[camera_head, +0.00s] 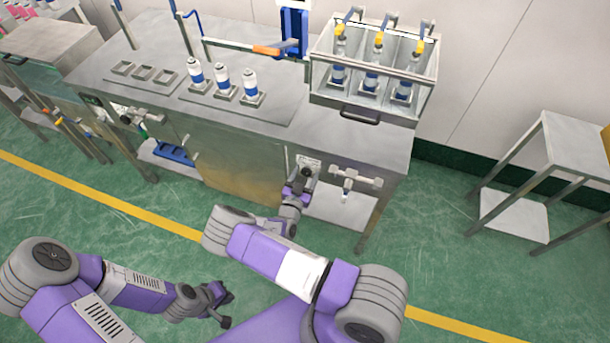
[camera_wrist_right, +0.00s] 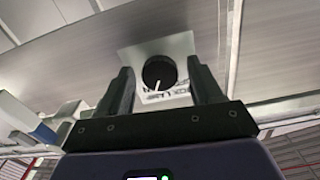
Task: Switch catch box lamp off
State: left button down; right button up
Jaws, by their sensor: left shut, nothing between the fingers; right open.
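A round black knob (camera_wrist_right: 160,73) sits on a pale plate (camera_wrist_right: 178,45) on the steel front of the bench. Its white pointer line points down and slightly left in the right wrist view. Lettering below it is partly hidden. My right gripper (camera_wrist_right: 162,82) is open, with one finger on each side of the knob; I cannot tell whether they touch it. In the head view the right gripper (camera_head: 301,183) is at the plate under the bench top. A clear box (camera_head: 372,70) holding bottles with yellow tops stands above. My left gripper (camera_head: 223,305) is shut and empty, low over the floor.
A small valve fitting (camera_head: 355,180) sticks out of the bench front just right of the knob. A separate steel stand (camera_head: 560,150) is at the right.

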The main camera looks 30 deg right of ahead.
jog(key=shift+c, duration=0.2)
jog(key=c, duration=1)
jog(key=n+b, duration=0.2)
jog(key=n, duration=0.1)
jog(key=shift+f+b, duration=0.2)
jog(key=shift+b, duration=0.2)
jog(key=n+b, duration=0.1)
jog(key=n, duration=0.1)
jog(key=shift+n+b, duration=0.35)
jog(key=shift+n, duration=0.05)
jog(key=n+b, duration=0.1)
jog(key=n, duration=0.2)
jog(key=shift+r+n+b, duration=0.1)
jog(key=shift+n+b, duration=0.6)
jog(key=shift+n, duration=0.9)
